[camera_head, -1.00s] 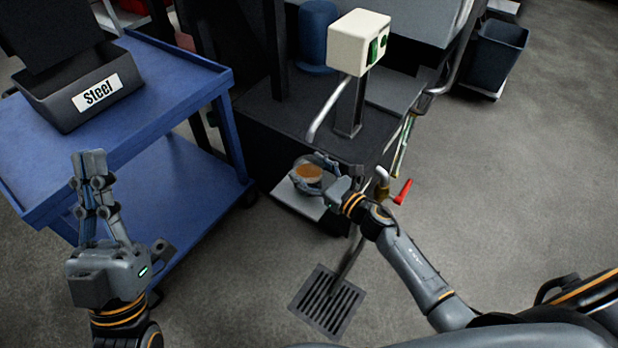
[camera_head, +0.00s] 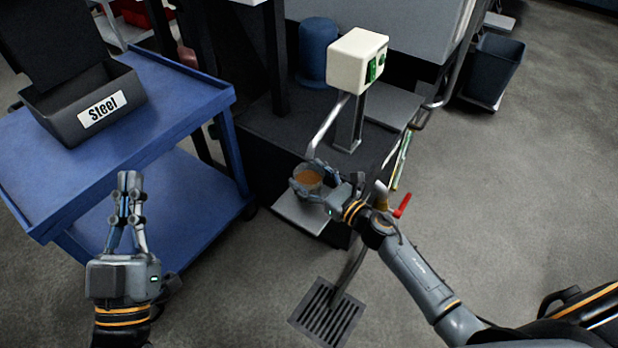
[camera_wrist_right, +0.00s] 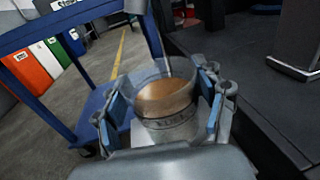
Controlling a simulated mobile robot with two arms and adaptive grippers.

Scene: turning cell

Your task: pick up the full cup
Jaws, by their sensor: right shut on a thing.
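The cup (camera_head: 308,177) is clear and filled with a brown liquid nearly to the rim. It is upright, just below the end of the bent metal spout (camera_head: 327,124). My right gripper (camera_head: 310,182) is shut around its sides. In the right wrist view the cup (camera_wrist_right: 166,105) sits between the blue finger pads of the gripper (camera_wrist_right: 168,115), with the spout close above it. The cup appears raised above the pale plate (camera_head: 302,213); the exact gap is hard to judge. My left gripper (camera_head: 130,184) is empty beside the blue cart, its fingertips together.
A red-handled valve (camera_head: 402,205) is close to my right forearm. The blue cart (camera_head: 185,95) carries a "Steel" bin (camera_head: 90,108).

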